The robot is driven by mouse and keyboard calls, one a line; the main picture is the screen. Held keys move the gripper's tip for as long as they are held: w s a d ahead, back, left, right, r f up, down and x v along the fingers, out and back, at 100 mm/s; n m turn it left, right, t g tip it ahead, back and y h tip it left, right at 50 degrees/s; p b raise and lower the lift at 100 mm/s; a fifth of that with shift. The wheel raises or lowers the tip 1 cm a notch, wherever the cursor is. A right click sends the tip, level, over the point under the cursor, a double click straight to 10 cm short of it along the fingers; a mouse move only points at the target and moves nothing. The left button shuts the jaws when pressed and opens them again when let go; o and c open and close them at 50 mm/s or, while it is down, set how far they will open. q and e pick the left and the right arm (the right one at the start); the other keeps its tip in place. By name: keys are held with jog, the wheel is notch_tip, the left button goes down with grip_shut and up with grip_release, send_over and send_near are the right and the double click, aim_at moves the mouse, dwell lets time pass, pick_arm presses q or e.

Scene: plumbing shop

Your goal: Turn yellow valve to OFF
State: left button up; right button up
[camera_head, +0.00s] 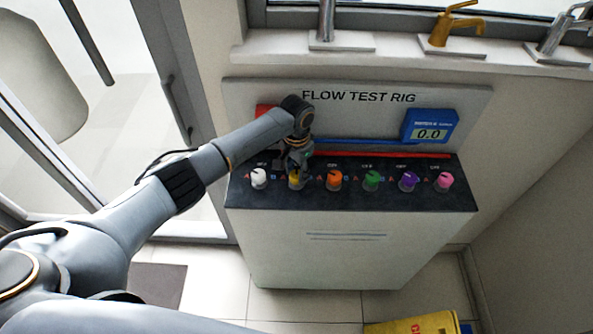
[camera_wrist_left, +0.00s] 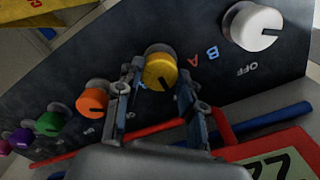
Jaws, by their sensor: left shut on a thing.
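The yellow valve (camera_head: 294,181) is a round knob on the dark top panel of the flow test rig, second from the left in the head view. In the left wrist view the yellow knob (camera_wrist_left: 160,72) shows a dark pointer line, with red and blue letters A and B beside it. My left gripper (camera_head: 297,168) reaches down onto it from above. In the wrist view its two fingers (camera_wrist_left: 160,88) stand on either side of the yellow knob, shut on it. The OFF label at this knob is hidden by the gripper. My right gripper does not show.
A white knob (camera_head: 259,178) stands left of the yellow one. Orange (camera_head: 334,179), green (camera_head: 372,180), purple (camera_head: 408,181) and pink (camera_head: 444,181) knobs stand to its right. A blue meter (camera_head: 430,126) reads 0.0. Red and blue pipes run behind. Several taps stand on the ledge above.

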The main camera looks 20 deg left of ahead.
aim_at(297, 174)
pick_arm(q)
jog(key=o, duration=1.2)
jog(key=shift+c, duration=0.2)
notch_tip(297, 174, up, 12)
